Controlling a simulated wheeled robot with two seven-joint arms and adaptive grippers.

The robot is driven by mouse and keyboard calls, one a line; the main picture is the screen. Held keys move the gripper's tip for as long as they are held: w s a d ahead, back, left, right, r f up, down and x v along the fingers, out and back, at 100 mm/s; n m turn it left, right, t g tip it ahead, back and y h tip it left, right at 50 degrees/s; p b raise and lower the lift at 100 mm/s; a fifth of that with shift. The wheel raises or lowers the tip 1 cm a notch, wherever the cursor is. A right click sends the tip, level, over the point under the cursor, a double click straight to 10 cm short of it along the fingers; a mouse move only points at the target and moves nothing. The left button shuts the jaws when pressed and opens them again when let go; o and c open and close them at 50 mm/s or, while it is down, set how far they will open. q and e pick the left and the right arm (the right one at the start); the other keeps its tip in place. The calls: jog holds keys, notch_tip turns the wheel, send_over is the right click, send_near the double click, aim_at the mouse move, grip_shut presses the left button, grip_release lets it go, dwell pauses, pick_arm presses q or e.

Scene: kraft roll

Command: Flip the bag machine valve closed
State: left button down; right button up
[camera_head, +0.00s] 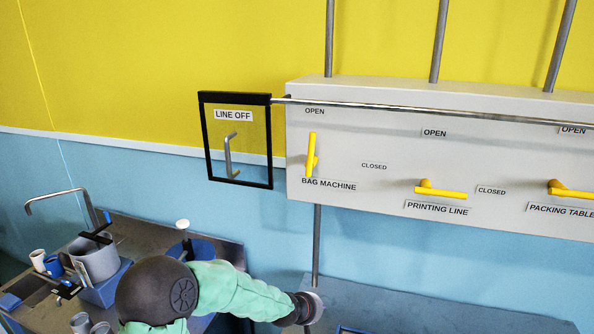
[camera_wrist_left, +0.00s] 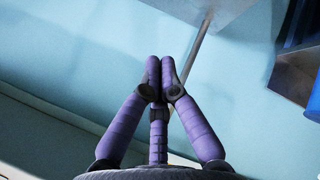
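The bag machine valve (camera_head: 312,155) is a yellow lever at the left end of a pale grey box. It stands upright, pointing towards the upper OPEN label; its CLOSED label is to its right. My left arm reaches in low in the head view, its dark wrist end (camera_head: 308,308) below the box and apart from the lever; its fingers cannot be made out there. In the left wrist view, the purple fingers of my left gripper (camera_wrist_left: 161,65) are together at the tips, with nothing seen between them. My right gripper is not in view.
A black-framed LINE OFF panel (camera_head: 237,183) with a grey handle (camera_head: 230,157) is left of the box, at a metal rail (camera_head: 420,110) crossing the box top. The printing line valve (camera_head: 440,191) and packing table valve (camera_head: 572,192) lie horizontal. A cluttered counter is lower left.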

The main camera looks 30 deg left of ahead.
aim_at(312, 152)
pick_arm(q)
jog(key=w+a+r+n+t+y, duration=0.15)
jog(key=a+r, duration=0.25)
jog(key=r, duration=0.9)
jog(key=a+r+n+t+y, duration=0.1)
jog(key=a+r+n+t, duration=0.25)
jog(key=r, duration=0.95)
jog(key=s+a+r+n+t+y, duration=0.1)
jog(key=s+r, duration=0.3)
jog(key=r, duration=0.6)
jog(key=s+a+r+n+t, duration=0.2)
jog(key=s+a+r, duration=0.1)
jog(key=r, duration=0.8)
jog(key=shift+s+a+y, duration=0.3)
jog(key=shift+s+y, duration=0.05)
jog(key=shift+s, duration=0.3)
jog(key=shift+w, duration=0.1)
jog(key=w+d+p, duration=0.1)
jog(key=w+p, duration=0.5)
jog(key=w, duration=0.5)
jog(key=shift+w+d+f, duration=0.15)
jog(key=shift+d+f, duration=0.05)
jog(key=shift+d, duration=0.2)
